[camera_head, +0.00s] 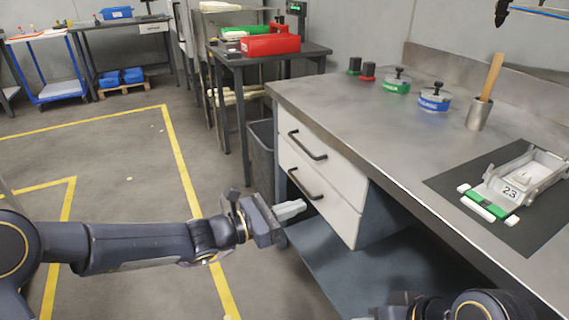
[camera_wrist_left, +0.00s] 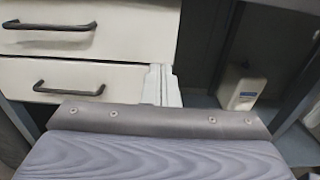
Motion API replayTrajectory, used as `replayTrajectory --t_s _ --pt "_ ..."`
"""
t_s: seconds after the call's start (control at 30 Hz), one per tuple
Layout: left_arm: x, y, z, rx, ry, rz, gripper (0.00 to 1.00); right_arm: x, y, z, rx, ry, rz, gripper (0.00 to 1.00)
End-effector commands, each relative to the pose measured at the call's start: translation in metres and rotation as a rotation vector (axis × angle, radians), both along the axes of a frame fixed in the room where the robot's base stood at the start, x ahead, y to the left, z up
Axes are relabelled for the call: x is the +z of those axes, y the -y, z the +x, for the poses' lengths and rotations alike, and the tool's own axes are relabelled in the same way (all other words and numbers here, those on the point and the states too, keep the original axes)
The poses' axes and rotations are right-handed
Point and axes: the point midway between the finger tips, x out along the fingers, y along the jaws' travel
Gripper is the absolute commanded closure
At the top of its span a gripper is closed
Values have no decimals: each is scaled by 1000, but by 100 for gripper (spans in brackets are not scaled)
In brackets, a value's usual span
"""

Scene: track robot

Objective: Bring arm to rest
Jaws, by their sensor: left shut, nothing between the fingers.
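My left arm reaches in from the left in the head view, and its gripper (camera_head: 291,210) points right, in front of the white drawer unit below the workbench. The pale fingers are shut with nothing between them. In the left wrist view the closed fingers (camera_wrist_left: 161,86) stand up in front of the drawers' right edge; I cannot tell whether they touch it. Part of my right arm shows at the bottom right of the head view, but its fingers are not visible.
Both drawers (camera_head: 322,177) look closed, with black handles. The metal workbench (camera_head: 365,110) holds a dark mat with a grey device (camera_head: 525,178), a cup (camera_head: 478,114) with a wooden handle, and green and blue round items. A bin (camera_head: 262,155) stands left of the drawers. Floor at left is open.

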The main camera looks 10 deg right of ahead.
Motion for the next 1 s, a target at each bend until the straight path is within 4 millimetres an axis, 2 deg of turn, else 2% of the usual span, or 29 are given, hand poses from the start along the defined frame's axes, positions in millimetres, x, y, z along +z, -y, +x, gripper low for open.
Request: replayTrajectory --t_s 0.17,0.27,0.43,0.57,0.7,0.8,1.0 --pt "12 -15 -12 -26 118 60 100 0 0 0 0 0 0 72" --pt "25 -42 -36 -73 314 175 100 0 0 0 0 0 0 72" --pt "31 -107 -92 -195 718 471 100 0 0 0 0 0 0 72" --pt "21 -162 -135 -298 977 720 100 0 0 0 0 0 0 72" --pt "2 -219 -176 -418 1181 982 100 0 0 0 0 0 0 72" --pt "-10 -251 -198 -493 1270 1129 100 0 0 0 0 0 0 72" --pt "-31 -298 -231 -618 1370 1356 100 0 0 0 0 0 0 72"
